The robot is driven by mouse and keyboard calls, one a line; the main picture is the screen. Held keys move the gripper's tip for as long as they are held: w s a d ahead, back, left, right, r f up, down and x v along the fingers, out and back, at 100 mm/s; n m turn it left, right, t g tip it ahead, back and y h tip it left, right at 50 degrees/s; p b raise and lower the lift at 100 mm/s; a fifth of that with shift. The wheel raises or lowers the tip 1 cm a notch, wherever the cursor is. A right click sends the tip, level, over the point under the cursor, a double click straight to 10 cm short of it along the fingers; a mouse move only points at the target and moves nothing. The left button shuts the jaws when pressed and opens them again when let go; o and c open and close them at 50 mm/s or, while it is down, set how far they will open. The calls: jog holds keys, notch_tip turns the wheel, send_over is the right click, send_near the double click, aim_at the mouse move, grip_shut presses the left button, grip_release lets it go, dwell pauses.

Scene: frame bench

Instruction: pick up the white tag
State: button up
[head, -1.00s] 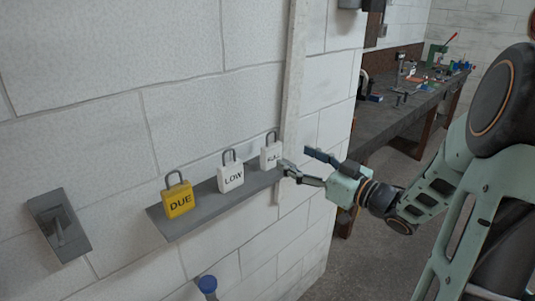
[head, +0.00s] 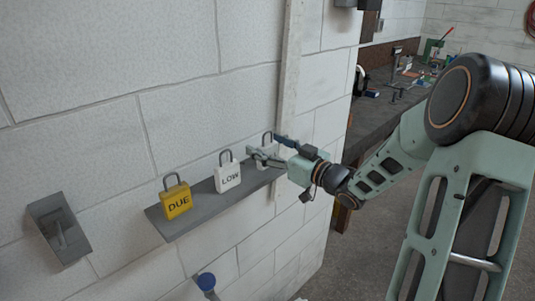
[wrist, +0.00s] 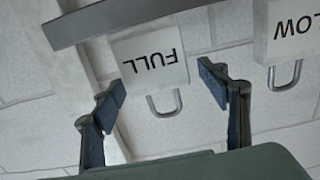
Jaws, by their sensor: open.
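A white padlock-shaped tag lettered FULL (wrist: 150,62) stands at the right end of the grey shelf (head: 208,211). In the head view only its shackle and a little of its body show behind my gripper (head: 265,147). In the wrist view the picture is upside down, and the FULL tag lies between the two open fingers, apart from both. A second white tag, lettered LOW (head: 228,178), stands at the middle of the shelf; it also shows in the wrist view (wrist: 290,30), outside the fingers.
A yellow tag lettered DUE (head: 176,203) stands at the shelf's left end. A grey wall plate (head: 60,232) is left of the shelf, and a blue-topped post (head: 206,282) is below it. A vertical pale strip (head: 292,75) runs up the wall by the FULL tag. A workbench (head: 375,120) stands behind.

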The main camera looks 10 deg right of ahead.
jog(key=c, duration=1.2)
jog(key=shift+c, duration=0.4)
jog(key=shift+r, duration=0.15)
